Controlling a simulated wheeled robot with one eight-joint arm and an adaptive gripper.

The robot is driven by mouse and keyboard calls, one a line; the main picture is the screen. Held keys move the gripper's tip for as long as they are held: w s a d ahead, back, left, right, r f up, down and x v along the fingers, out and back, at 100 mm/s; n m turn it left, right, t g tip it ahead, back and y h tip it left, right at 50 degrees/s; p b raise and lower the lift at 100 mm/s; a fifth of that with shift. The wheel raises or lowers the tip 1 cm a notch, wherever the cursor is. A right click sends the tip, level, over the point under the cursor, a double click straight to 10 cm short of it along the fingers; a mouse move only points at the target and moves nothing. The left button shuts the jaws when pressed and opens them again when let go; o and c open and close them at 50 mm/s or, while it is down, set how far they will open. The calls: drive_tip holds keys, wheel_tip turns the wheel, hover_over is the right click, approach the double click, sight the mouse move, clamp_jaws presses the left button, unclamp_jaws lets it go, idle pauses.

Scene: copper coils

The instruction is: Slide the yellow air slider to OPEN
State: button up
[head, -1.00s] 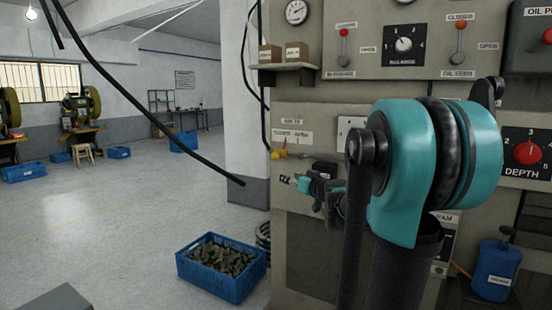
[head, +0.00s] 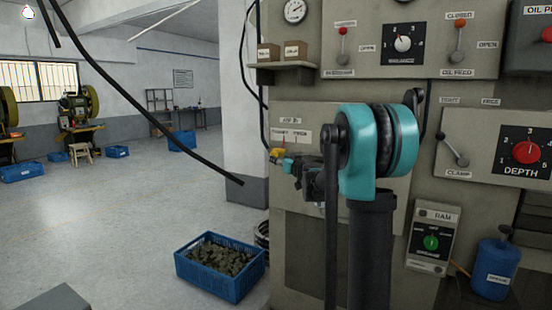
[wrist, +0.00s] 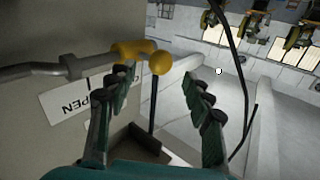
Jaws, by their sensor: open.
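The yellow air slider (head: 277,153) is on the left side of the machine panel, at a grey pipe. In the head view my gripper (head: 286,163) is just right of and below the slider, partly hidden by my wrist.
The grey machine (head: 300,235) stands close on the right, with a clamp lever (head: 453,150) and dials. A small shelf (head: 283,66) with boxes juts out above the slider. A blue crate (head: 215,280) of parts is on the floor. Open floor lies left.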

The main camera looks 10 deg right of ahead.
sight(276, 156)
drive_tip(key=shift+x, duration=2.15)
clamp_jaws()
drive_tip(key=shift+s, duration=0.1)
